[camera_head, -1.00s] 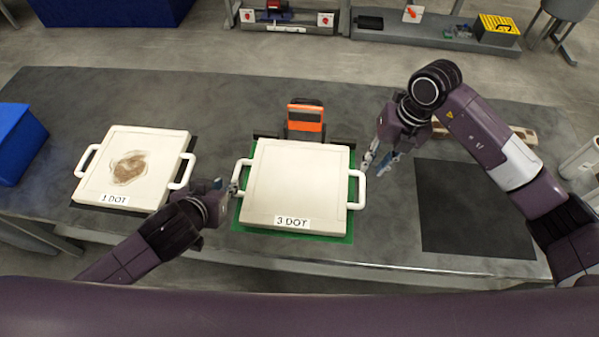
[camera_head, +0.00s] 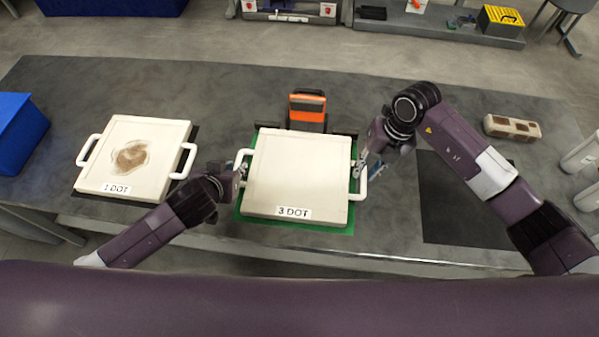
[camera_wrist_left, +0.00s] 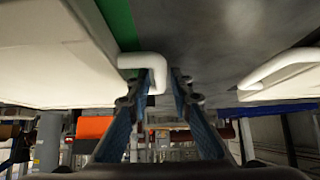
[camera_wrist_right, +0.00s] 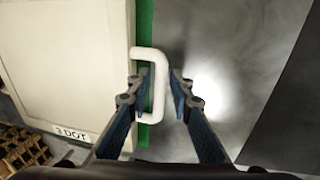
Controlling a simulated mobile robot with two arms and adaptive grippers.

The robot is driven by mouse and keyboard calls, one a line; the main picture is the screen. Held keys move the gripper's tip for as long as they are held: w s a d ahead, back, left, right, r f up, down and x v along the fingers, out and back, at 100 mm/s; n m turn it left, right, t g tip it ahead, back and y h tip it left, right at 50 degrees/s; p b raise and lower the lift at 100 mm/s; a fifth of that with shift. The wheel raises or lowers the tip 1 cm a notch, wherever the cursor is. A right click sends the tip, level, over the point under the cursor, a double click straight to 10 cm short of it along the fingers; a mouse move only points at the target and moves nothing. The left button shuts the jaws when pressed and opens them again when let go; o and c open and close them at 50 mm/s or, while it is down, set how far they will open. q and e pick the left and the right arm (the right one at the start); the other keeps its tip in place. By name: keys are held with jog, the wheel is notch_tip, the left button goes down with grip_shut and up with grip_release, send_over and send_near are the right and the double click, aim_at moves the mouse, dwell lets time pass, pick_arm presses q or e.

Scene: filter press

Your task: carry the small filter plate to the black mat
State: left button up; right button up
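A white square plate labelled 3 DOT (camera_head: 298,172) lies on a green mat (camera_head: 290,227). A similar plate labelled 1 DOT (camera_head: 108,168), with a brown stain, lies to its left. The black mat (camera_head: 470,205) is bare at the right, partly behind my right arm. My left gripper (camera_head: 240,172) is at the 3 DOT plate's left handle; in the left wrist view its open fingers flank that handle (camera_wrist_left: 150,62). My right gripper (camera_head: 362,174) is at the right handle; in the right wrist view its open fingers straddle that handle (camera_wrist_right: 158,85) with a gap.
An orange and black device (camera_head: 307,108) stands behind the 3 DOT plate. A blue bin (camera_head: 18,138) is at the far left. A beige block with brown patches (camera_head: 512,128) and pale cylinders (camera_head: 582,155) are at the right. The table between plate and black mat is clear.

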pick_arm(q)
jog(key=shift+w+f, duration=0.15)
pick_arm(e)
jog(key=shift+f, duration=0.2)
pick_arm(q)
grip_shut()
pick_arm(e)
grip_shut()
pick_arm(q)
jog(key=shift+w+r, duration=0.1)
jog(key=shift+r, duration=0.15)
pick_arm(e)
jog(key=shift+w+r, duration=0.1)
jog(key=shift+r, duration=0.15)
